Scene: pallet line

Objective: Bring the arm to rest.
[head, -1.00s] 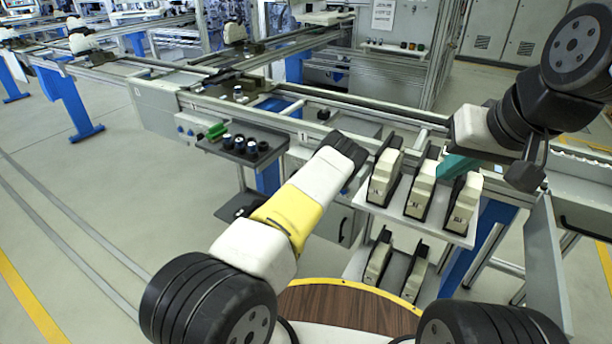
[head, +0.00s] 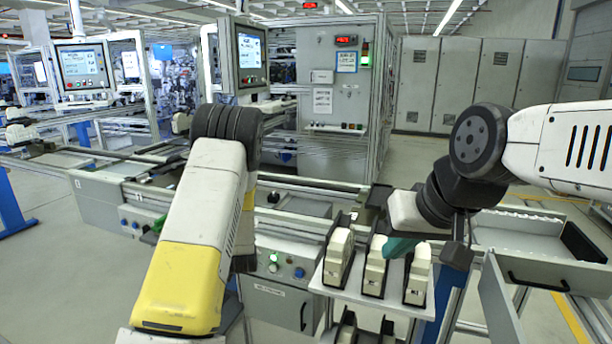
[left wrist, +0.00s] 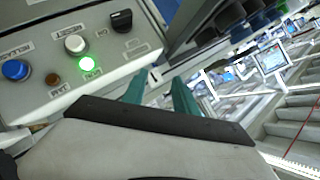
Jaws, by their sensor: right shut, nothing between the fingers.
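My left arm, white and yellow (head: 192,250), fills the left middle of the head view and hides its own gripper there. In the left wrist view my left gripper (left wrist: 158,84) shows two teal fingers, apart with nothing between them. They are close to a grey control panel (left wrist: 40,100) that has a lit green button (left wrist: 88,63), a white button (left wrist: 75,43), a blue button (left wrist: 15,70) and a black knob (left wrist: 122,18). My right gripper (head: 398,247) is shut and empty, its teal fingers over the shelf of beige units. Contact with the units cannot be told.
Three beige units (head: 375,268) stand in dark holders on a white shelf (head: 350,292). The conveyor line (head: 310,200) runs behind. A grey open drawer (head: 545,250) is at the right, under my right arm. Screens and cabinets (head: 480,85) stand farther back.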

